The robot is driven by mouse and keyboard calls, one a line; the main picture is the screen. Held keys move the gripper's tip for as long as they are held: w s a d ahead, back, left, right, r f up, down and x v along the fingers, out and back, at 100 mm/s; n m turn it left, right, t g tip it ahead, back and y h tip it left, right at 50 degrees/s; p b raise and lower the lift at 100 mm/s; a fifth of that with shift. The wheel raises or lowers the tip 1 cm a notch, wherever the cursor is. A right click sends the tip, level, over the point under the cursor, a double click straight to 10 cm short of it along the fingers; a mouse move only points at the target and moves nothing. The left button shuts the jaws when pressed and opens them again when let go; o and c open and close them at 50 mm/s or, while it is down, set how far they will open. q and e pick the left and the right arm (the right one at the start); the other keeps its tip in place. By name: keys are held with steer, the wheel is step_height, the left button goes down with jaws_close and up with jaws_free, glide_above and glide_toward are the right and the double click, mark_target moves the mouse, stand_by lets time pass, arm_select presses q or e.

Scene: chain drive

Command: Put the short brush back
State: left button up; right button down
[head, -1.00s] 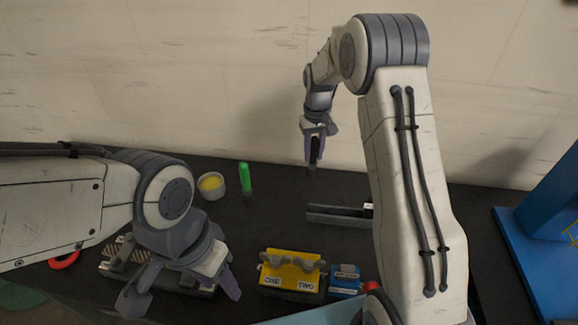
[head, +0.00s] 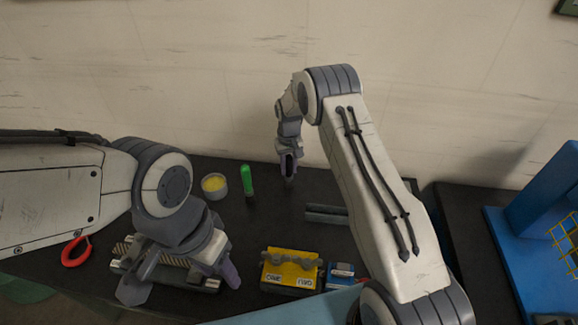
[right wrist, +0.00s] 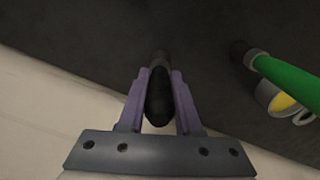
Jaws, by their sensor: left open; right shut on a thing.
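My right gripper (head: 289,166) is shut on a short dark brush (right wrist: 158,97), held upright, tip down, over the back of the black table. In the right wrist view the purple fingers (right wrist: 158,100) clasp its black body. In the head view only its lower end shows below the fingers, and I cannot tell whether it touches the table. A green-handled tool (head: 248,180) stands upright to the left of it; it also shows in the right wrist view (right wrist: 288,82). My left gripper (head: 222,270) is open and empty above the front left, beside a chain fixture (head: 165,268).
A grey cup with yellow contents (head: 214,186) stands left of the green tool. A grey rail (head: 326,214) lies right of the middle. A yellow labelled block (head: 290,270) and a blue box (head: 340,275) stand at the front. Red handles (head: 75,252) lie far left.

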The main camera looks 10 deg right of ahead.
steer(key=shift+f, duration=0.2)
steer(key=c, duration=0.6)
jaws_free()
steer(key=shift+r, duration=0.1)
